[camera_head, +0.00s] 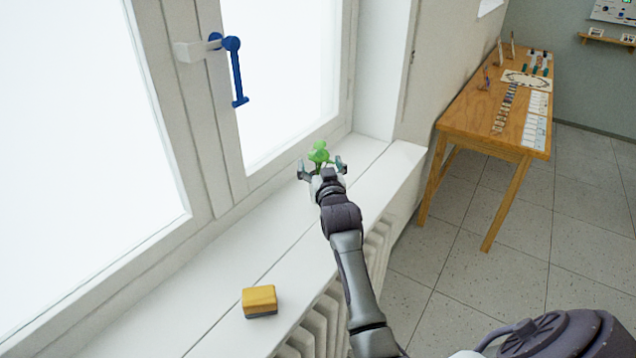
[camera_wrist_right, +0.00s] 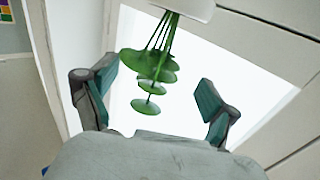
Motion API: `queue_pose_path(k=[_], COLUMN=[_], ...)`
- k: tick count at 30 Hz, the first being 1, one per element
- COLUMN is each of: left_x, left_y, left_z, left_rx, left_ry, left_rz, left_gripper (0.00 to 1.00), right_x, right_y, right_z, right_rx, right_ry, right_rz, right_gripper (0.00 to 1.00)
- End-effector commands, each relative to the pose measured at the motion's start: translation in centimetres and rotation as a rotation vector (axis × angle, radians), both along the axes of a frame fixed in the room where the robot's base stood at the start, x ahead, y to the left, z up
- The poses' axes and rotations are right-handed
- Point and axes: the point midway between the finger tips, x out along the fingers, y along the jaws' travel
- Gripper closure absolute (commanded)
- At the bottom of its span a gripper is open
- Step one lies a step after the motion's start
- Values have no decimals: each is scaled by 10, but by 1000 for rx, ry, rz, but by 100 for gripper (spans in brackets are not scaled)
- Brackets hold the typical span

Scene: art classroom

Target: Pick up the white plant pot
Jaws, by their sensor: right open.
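The white plant pot (camera_wrist_right: 190,8) shows at the top edge of the right wrist view, only partly in frame. Its green plant (camera_wrist_right: 155,65), with thin stems and round leaves, hangs down from it in that view, between the fingers. In the head view the plant (camera_head: 318,152) shows just past my right gripper (camera_head: 322,168), above the windowsill; the pot there is hidden behind the gripper. My right gripper is open, with its two teal-padded fingers spread on either side of the leaves in the wrist view. My left gripper is in neither view.
A yellow sponge-like block (camera_head: 259,300) lies on the white windowsill (camera_head: 225,275) in front. A blue window handle (camera_head: 236,72) is on the window frame to the left. A radiator (camera_head: 318,325) is below the sill. A wooden table (camera_head: 470,115) with art items stands at the right.

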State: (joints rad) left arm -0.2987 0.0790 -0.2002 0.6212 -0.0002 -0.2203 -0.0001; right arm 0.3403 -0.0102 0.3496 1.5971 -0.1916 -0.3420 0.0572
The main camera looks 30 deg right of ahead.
Motion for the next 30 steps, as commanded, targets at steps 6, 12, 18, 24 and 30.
queue_pose_path(k=[6, 12, 18, 24, 30], left_x=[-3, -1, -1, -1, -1], left_y=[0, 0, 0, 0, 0], left_z=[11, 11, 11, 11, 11], left_rx=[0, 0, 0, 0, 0], left_ry=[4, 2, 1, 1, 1], left_rz=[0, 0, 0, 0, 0], left_gripper=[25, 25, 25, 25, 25], right_x=[25, 30, 30, 30, 30], right_y=[-12, -14, -14, -13, -13], right_z=[2, 1, 1, 1, 0], right_rx=[1, 0, 0, 0, 0], right_ry=[1, 0, 0, 0, 1], right_rz=[0, -1, 0, 0, 0], right_gripper=[13, 13, 26, 60, 93])
